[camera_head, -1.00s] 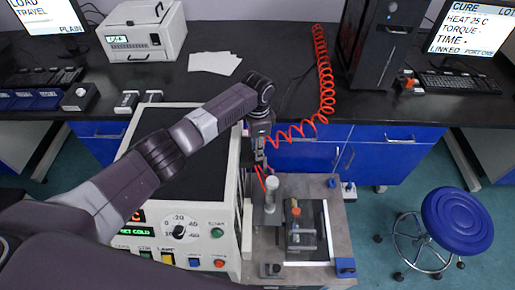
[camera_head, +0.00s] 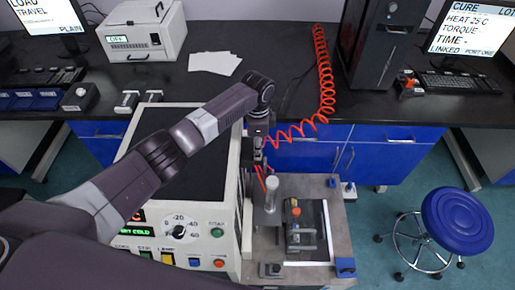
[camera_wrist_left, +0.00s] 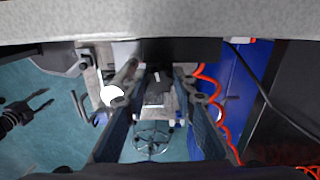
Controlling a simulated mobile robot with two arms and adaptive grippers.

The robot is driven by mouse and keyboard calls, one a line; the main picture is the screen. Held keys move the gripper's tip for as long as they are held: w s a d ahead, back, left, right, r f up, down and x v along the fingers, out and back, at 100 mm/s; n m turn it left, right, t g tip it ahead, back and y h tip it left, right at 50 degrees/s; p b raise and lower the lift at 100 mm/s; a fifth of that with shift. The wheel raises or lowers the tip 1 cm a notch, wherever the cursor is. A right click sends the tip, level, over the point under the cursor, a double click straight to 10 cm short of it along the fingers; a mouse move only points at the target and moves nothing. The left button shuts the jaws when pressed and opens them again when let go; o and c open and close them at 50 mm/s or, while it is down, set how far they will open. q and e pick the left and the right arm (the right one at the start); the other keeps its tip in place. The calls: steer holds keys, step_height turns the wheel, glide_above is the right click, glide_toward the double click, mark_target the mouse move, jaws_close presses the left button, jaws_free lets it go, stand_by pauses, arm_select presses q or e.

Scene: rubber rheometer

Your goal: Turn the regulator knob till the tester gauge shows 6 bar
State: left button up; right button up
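My left gripper (camera_head: 258,164) points down beside the right side of the white tester (camera_head: 232,160), at the end of the red coiled hose. In the left wrist view its two fingers (camera_wrist_left: 160,74) stand apart with a gap between them. A small dark part shows between or beyond the tips; I cannot tell whether it is the regulator knob or whether the fingers touch it. No pressure gauge can be read in either view. A black two-pronged gripper at the left of the wrist view, seemingly my right one (camera_wrist_left: 38,100), has its prongs apart.
The red coiled hose (camera_head: 325,80) runs from the bench (camera_head: 285,65) to near my left gripper. A grey cart top (camera_head: 338,215) holds a clear cylinder (camera_head: 271,195) and a metal fixture (camera_head: 299,235). A blue stool (camera_head: 457,217) stands on the open floor at the right.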

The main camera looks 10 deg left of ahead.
arm_select(q)
steer(key=o, duration=0.4)
steer(key=shift+r, duration=0.1)
step_height(320, 180, up, 12)
steer(key=shift+f, duration=0.1)
stand_by(1.5)
